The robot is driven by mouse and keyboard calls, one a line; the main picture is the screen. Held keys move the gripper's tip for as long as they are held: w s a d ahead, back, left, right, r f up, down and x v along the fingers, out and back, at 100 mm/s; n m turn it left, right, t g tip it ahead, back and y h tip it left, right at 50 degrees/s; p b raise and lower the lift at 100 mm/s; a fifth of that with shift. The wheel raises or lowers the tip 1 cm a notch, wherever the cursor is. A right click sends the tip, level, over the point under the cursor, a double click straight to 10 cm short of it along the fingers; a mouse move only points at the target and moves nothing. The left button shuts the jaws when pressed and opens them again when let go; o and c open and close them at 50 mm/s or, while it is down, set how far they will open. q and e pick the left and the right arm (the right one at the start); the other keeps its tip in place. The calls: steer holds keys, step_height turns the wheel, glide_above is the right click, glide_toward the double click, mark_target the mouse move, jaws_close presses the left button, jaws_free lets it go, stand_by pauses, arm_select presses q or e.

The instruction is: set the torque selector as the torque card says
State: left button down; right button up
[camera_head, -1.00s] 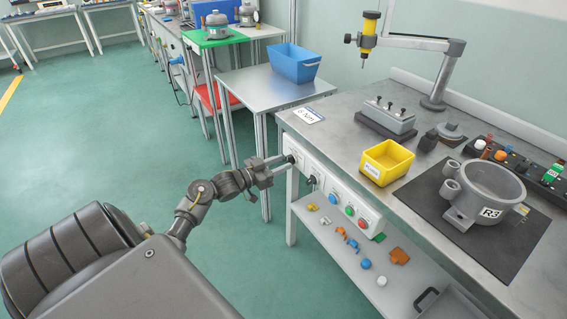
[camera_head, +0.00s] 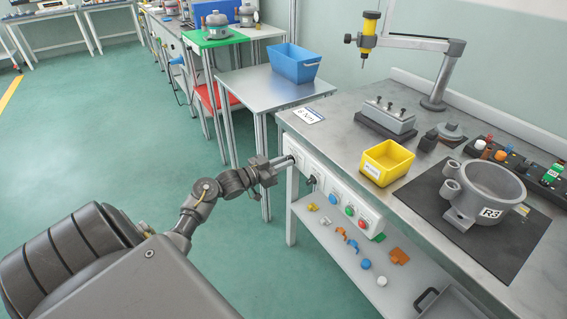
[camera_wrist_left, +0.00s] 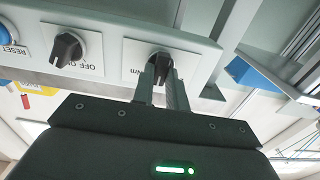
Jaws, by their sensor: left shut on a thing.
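The torque card (camera_head: 308,115) lies at the left end of the workbench and reads "6 Nm". The torque selector is a black knob on a white plate at the left end of the bench's front panel. In the left wrist view, the selector knob (camera_wrist_left: 159,63) sits between my fingertips, with part of an "Nm" label beside it. My left gripper (camera_head: 286,162) is shut on this knob; it also shows in the left wrist view (camera_wrist_left: 162,80). The fingers hide most of the scale, so I cannot read the setting. My right gripper is out of view.
An OFF/ON knob (camera_wrist_left: 66,48) is beside the selector, followed by blue, green and red buttons (camera_head: 348,211). Small parts lie on the shelf below.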

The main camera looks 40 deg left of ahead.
arm_select(q)
steer(key=shift+m, duration=0.3)
steer(key=m+b, duration=0.1)
steer(key=m, duration=0.7)
steer(key=shift+d+f, duration=0.1)
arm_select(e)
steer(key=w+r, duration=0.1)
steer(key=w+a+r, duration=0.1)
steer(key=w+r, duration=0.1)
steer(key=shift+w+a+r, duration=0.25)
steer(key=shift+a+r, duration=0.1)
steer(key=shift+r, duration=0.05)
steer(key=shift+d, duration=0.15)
arm_select(q)
steer(key=c, duration=1.4)
jaws_free()
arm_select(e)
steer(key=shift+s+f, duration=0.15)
arm_select(q)
steer(key=shift+s, duration=0.1)
